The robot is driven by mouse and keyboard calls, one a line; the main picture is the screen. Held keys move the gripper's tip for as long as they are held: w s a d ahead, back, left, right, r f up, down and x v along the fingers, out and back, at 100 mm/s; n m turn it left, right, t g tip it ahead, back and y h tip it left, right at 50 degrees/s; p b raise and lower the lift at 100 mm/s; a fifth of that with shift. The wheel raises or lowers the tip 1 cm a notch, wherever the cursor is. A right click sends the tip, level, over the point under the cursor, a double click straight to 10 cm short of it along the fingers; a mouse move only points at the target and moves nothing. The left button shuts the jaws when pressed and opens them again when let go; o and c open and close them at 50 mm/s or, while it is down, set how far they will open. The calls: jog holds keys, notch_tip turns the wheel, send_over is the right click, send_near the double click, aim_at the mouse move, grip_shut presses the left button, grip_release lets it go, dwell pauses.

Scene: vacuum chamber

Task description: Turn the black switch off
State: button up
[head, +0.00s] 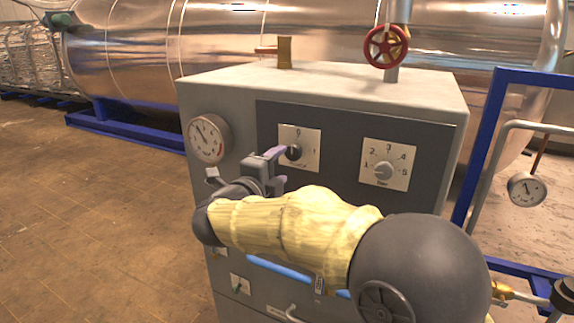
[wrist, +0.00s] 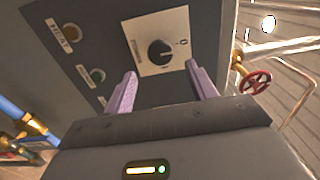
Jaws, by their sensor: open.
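The black switch (head: 293,152) is a round knob on a white plate marked 0 at the top and 1 at the right, on the cabinet's dark front panel. It also shows in the wrist view (wrist: 160,52), where the picture is turned. Its exact pointing direction is too small to tell. My gripper (head: 279,168) is in front of the panel, just left of and below the knob in the head view. In the wrist view my gripper (wrist: 161,72) is open and empty, its two purple fingers on either side of the knob's line, apart from it.
A white-grey dial (head: 384,170) numbered 1 to 5 sits right of the switch. A pressure gauge (head: 209,138) is at the left. A red valve wheel (head: 386,46) stands above the cabinet. Small buttons (wrist: 97,74) show on the panel in the wrist view.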

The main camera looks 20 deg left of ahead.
jog(key=s+b, duration=0.2)
jog(key=s, duration=0.7)
jog(key=shift+a, duration=0.4)
jog(key=w+d+f+n+y+p, duration=0.2)
jog(key=w+d+n+y, duration=0.35)
jog(key=w+n, duration=0.3)
jog(key=w+d+f+n+g+p, duration=0.1)
jog(key=d+f+n+g, duration=0.2)
jog(key=d+f, duration=0.25)
jog(key=w+d+f+n+g, duration=0.2)
jog(key=d+f+n, duration=0.15)
jog(key=d, duration=0.35)
jog(key=s+d+f+n+g+h, duration=0.1)
jog(key=s+d+f+g, duration=0.2)
jog(key=s+d, duration=0.3)
jog(key=s+d+f+n+g+h+p, duration=0.1)
jog(key=s+d+f+g, duration=0.3)
jog(key=d, duration=0.5)
jog(key=s+d+f+n+g+h+p, duration=0.1)
jog(key=s+d+f+g+h, duration=0.1)
jog(key=s+d+f, duration=0.5)
jog(key=shift+s+d+n+g, duration=0.45)
jog(key=shift+s+g, duration=0.25)
jog(key=shift+s, duration=0.55)
